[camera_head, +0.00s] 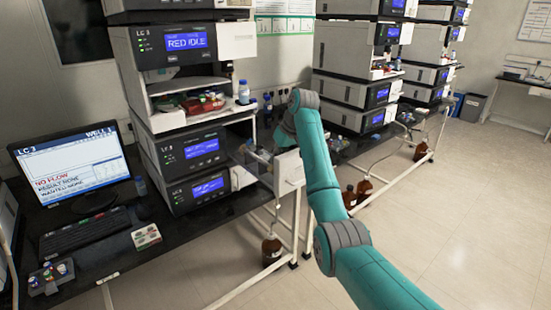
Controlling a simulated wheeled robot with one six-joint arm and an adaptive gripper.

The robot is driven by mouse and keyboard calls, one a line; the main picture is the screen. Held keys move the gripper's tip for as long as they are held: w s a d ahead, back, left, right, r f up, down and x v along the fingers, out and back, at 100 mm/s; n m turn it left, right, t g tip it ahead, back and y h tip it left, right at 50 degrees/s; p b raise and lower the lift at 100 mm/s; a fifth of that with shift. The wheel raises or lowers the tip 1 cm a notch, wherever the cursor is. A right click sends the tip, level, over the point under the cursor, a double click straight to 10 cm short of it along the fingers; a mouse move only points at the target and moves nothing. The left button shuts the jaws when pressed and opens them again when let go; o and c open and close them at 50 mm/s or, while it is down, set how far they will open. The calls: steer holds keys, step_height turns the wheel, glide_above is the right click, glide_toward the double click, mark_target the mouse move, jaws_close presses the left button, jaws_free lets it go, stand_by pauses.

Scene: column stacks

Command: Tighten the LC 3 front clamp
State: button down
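The LC 3 stack (176,47) stands at the left on the dark bench. Its top display reads RED IDLE. Its open bay (165,88) holds small red and green items, too small to tell apart. I cannot make out the front clamp. My teal arm comes up from the bottom right and bends left at the stack's right side. My gripper (254,153) seems to be at the arm's end, right of the lower modules and below the bay. It is small and partly hidden, so its fingers are unclear.
A monitor (75,165) labelled LC 3 reads NO FLOW, RESULT NONE, WANTED NONE. A blue-capped bottle (243,92) stands beside the bay. A white panel (289,172) is close to my arm. More stacks (355,75) stand to the right. The floor at right is clear.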

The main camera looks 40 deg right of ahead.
steer(key=c, duration=1.3)
jaws_free()
steer(key=shift+c, duration=0.2)
step_height(320, 180, up, 10)
steer(key=shift+f, duration=0.1)
